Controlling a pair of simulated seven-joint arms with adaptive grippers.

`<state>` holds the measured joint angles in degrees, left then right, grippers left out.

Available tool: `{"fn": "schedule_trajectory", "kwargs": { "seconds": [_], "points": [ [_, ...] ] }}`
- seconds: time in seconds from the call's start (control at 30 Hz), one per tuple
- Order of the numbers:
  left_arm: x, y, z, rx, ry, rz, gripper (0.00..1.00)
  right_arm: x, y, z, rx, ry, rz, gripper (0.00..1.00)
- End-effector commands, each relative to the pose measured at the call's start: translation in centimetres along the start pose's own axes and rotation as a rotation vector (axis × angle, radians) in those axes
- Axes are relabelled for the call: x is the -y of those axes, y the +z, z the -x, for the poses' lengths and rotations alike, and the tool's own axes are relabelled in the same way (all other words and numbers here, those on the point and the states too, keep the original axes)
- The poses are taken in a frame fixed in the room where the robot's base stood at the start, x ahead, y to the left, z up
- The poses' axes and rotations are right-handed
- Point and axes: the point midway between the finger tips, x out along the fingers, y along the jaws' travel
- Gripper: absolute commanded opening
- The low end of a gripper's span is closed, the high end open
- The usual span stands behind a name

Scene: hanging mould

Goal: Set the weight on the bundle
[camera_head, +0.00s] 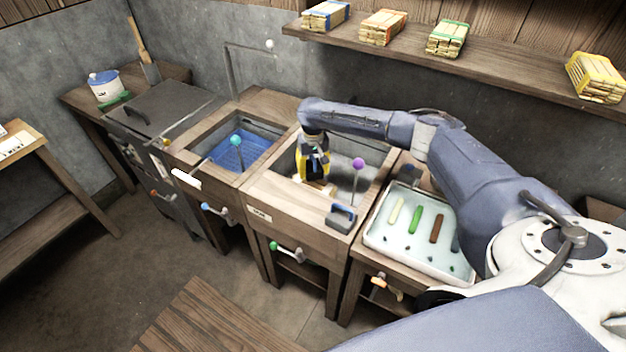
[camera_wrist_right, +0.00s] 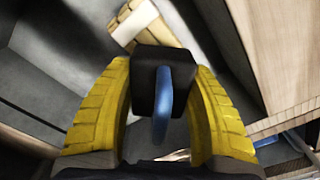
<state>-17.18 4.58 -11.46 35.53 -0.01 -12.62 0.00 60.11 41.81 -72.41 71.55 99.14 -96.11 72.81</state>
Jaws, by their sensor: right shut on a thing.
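My right gripper (camera_head: 312,172) reaches down into the grey-lined wooden basin (camera_head: 257,196). In the right wrist view its yellow fingers (camera_wrist_right: 163,105) are shut on a dark block-shaped weight with a blue handle (camera_wrist_right: 163,92). A pale bundle (camera_wrist_right: 138,24) with a lighter band lies just beyond the weight in that view. Part of the bundle (camera_head: 328,189) shows below the gripper in the head view. The weight hides some of the bundle, and I cannot tell whether they touch. My left gripper is not in view.
A second dark block with a blue-grey handle (camera_head: 342,214) sits on the basin's front edge. A purple-knobbed rod (camera_head: 358,165) stands close right of my gripper. A blue-filled basin (camera_head: 236,152) is left; a white tray (camera_head: 387,243) is right. Banded bundles line the shelf (camera_head: 480,66).

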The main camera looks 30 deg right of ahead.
Motion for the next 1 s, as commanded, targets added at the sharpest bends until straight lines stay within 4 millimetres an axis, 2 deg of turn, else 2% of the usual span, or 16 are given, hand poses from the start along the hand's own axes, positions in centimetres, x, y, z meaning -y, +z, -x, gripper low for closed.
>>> {"fn": "schedule_trajectory", "kwargs": {
  "seconds": [0.33, 0.67, 1.0],
  "points": [
    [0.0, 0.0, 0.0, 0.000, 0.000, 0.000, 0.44, 0.0, 0.0, -1.4, 0.000, -0.001, -0.001, 0.04],
    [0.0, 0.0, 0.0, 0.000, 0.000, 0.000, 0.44, 0.0, 0.0, -4.9, 0.000, 0.000, 0.000, 0.04],
    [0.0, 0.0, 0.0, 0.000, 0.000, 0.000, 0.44, 0.0, -0.1, -5.1, -0.001, -0.001, 0.000, 0.04]
  ]
}}
